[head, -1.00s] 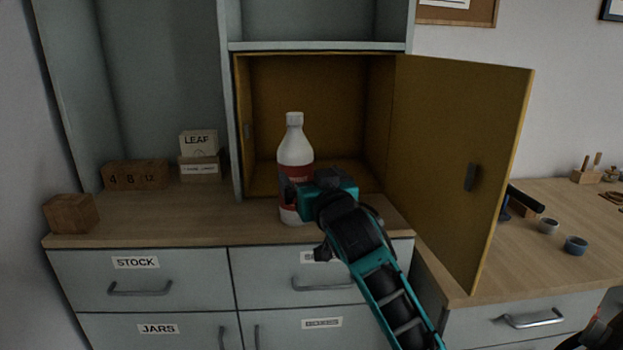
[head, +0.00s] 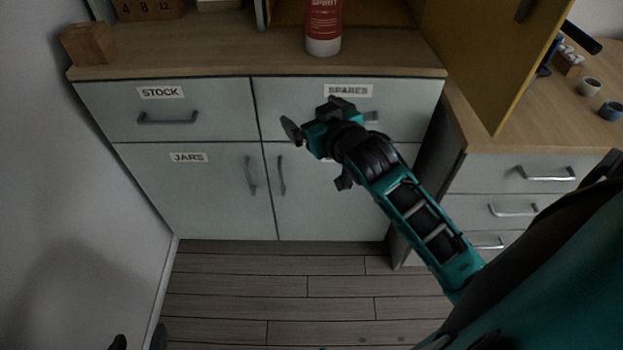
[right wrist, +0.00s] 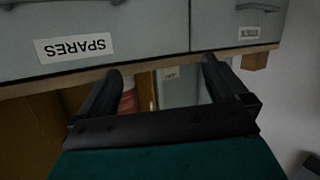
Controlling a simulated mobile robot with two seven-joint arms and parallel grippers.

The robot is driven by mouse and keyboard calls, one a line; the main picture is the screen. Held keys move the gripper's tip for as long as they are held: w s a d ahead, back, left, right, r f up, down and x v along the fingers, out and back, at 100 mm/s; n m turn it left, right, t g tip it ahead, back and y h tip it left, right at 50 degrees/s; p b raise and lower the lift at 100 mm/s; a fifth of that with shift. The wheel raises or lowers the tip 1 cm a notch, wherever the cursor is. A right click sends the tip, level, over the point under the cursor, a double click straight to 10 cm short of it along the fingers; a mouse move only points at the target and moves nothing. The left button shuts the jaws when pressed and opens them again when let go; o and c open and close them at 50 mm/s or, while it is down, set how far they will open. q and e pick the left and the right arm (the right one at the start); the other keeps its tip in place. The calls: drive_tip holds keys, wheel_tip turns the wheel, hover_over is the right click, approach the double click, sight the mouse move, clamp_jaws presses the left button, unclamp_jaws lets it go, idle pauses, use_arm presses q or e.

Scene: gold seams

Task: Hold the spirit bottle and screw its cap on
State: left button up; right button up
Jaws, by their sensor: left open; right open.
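The spirit bottle (head: 324,28) stands upright on the wooden counter, white at the base with a red label. Its upper part is cut off by the top of the head view, and I see no loose cap. My right gripper (head: 325,118) is open and empty, in front of the SPARES drawer and below the bottle, apart from it. The right wrist view shows its two fingers (right wrist: 160,76) spread, with a red and white part of the bottle (right wrist: 129,101) beyond them. My left gripper (head: 138,340) shows only as dark fingertips at the bottom left edge, apart from each other.
The counter (head: 220,58) has a wooden block (head: 88,43) at its left end. An open yellow cabinet door (head: 490,60) sticks out on the right. Beyond it, small cups (head: 590,87) stand on another worktop. The floor (head: 300,285) in front is clear.

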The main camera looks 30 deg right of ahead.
drive_tip(key=s+a+f+n+g+y, duration=0.1)
drive_tip(key=s+a+f+y, duration=0.1)
drive_tip(key=s+a+f, duration=0.3)
drive_tip(key=s+a+f+n+g+y, duration=0.1)
drive_tip(key=s+a+f, duration=0.4)
drive_tip(key=s+f, duration=0.6)
drive_tip(key=shift+s+a+f+g+y, duration=0.4)
drive_tip(key=shift+s+g, duration=0.05)
drive_tip(key=shift+g, duration=0.35)
